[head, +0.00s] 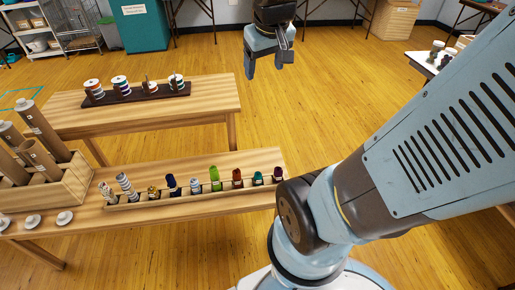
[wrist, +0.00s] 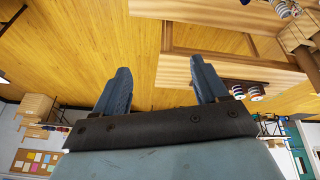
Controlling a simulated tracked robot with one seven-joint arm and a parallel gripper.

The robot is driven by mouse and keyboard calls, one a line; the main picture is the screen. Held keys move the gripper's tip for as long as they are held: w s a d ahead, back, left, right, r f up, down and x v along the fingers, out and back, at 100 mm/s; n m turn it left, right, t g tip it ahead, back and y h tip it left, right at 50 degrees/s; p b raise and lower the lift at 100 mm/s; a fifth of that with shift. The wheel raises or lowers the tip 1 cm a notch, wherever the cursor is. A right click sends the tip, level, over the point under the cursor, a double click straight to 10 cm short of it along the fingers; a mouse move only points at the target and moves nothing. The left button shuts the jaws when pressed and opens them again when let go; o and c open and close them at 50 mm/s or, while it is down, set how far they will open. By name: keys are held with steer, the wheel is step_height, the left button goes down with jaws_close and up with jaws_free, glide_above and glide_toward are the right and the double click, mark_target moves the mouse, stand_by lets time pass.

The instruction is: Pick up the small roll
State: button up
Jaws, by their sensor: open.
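Several brown tubes, which look like rolls, stand tilted in a wooden crate (head: 70,190) at the left end of the near table in the head view. One short roll (head: 40,158) sits at the front of the group, and a longer one (head: 38,127) rises behind it. I cannot tell for certain which is the small roll. My gripper (head: 267,68) is open and empty, high over the floor to the right of the far table, well away from the crate. In the wrist view its two fingers (wrist: 160,68) are apart with nothing between them.
The far table (head: 215,92) holds a dark tray (head: 137,95) with striped spools. Open floor lies beyond my arm.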

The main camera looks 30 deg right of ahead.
steer(key=w+d+f+g, duration=0.1)
steer(key=w+d+f, duration=0.4)
steer(key=w+f, duration=0.3)
steer(key=n+g+y, duration=0.1)
steer(key=n+g, duration=0.2)
glide_above(279, 167)
step_height(279, 167, down, 35)
step_height(279, 167, down, 8)
steer(key=shift+s+d+r, duration=0.1)
steer(key=shift+s+d, duration=0.05)
steer(key=shift+a+f, duration=0.2)
steer(key=shift+f, duration=2.4)
steer(key=shift+c, duration=0.4)
steer(key=c, duration=1)
